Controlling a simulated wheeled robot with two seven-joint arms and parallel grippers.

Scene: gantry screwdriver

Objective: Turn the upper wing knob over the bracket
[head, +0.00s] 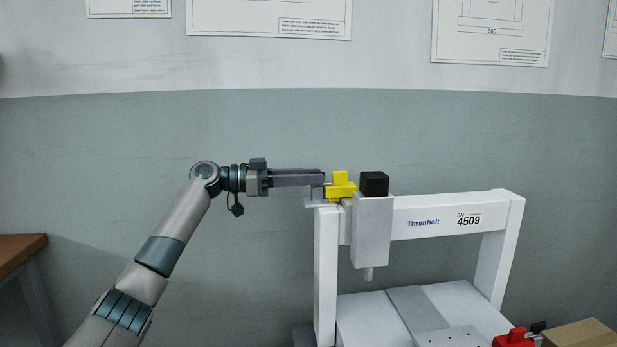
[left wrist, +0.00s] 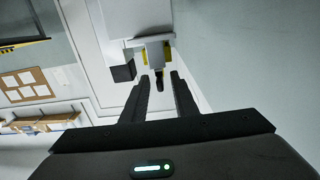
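In the left wrist view, yellow parts (left wrist: 168,53) show on both sides of a pale block. A small dark stub (left wrist: 159,79) points from there towards my fingers. My left gripper (head: 322,178) reaches in level from the left, its tips close to the knob. In the left wrist view (left wrist: 160,77) its two fingers are apart with the stub showing between them. I cannot tell whether they touch anything. My right gripper is not in view.
The white gantry frame (head: 503,250) stands over a white base. The screwdriver head (head: 371,232) with its black cap (head: 374,183) hangs from the crossbar. A red and black item (head: 514,338) and a cardboard box (head: 582,334) are at lower right. A wooden table (head: 20,250) is far left.

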